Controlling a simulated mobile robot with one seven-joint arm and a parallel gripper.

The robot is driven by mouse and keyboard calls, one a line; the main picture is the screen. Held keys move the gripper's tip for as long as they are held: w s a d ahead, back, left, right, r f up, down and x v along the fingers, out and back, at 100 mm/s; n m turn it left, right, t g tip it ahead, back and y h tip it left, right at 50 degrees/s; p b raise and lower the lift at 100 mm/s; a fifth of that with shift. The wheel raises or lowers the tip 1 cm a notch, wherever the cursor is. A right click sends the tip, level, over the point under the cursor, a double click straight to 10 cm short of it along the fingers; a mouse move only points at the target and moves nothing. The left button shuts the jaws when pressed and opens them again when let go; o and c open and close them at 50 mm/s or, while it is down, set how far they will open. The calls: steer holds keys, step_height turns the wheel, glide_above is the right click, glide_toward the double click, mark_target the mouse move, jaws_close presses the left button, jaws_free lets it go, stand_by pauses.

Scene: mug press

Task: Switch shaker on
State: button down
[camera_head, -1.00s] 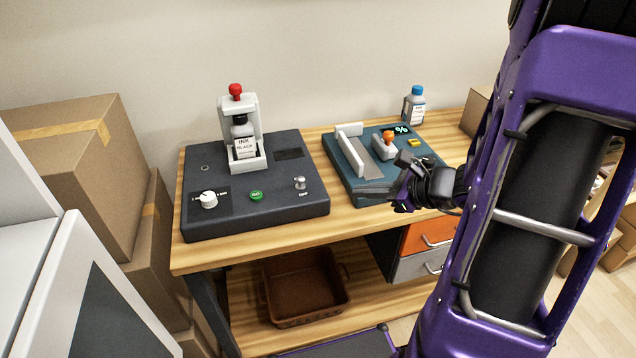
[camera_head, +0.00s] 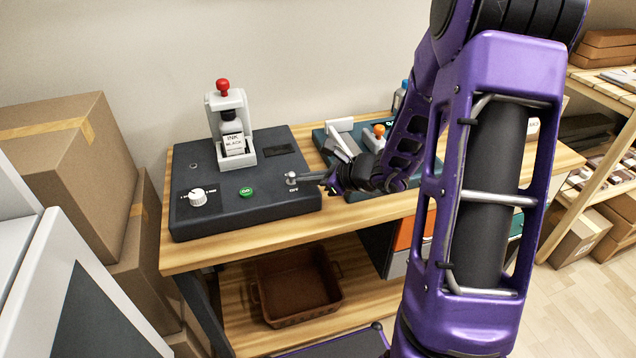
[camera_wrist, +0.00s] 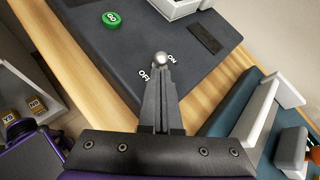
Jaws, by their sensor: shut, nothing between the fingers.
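The shaker (camera_head: 215,205) is a dark grey box on the left of the wooden bench. It holds an ink bottle (camera_head: 233,143) in a white clamp with a red knob. On its top are a white dial (camera_head: 197,198), a green GO button (camera_head: 246,191) and a small silver toggle switch (camera_head: 291,178) at the right front. In the wrist view the switch's round tip (camera_wrist: 161,59) shows between the ON and OFF labels, nearer ON. My gripper (camera_head: 325,181) is shut and empty, its fingertips (camera_wrist: 158,72) right at the switch. Whether they touch it I cannot tell.
A teal device (camera_head: 341,135) with an orange-knobbed lever (camera_head: 379,131) stands to the right, partly behind my arm. A brown bin (camera_head: 297,288) sits on the lower shelf. Cardboard boxes (camera_head: 70,150) are stacked at the left.

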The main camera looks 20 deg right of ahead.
steer(key=shift+r+p, duration=0.3)
steer(key=shift+p, duration=0.5)
steer(key=shift+w+g, duration=0.15)
steer(key=shift+g, duration=0.15)
steer(key=shift+w+r+m+g+p, duration=0.15)
steer(key=shift+m+g+p, duration=0.25)
steer(key=shift+p, duration=1.1)
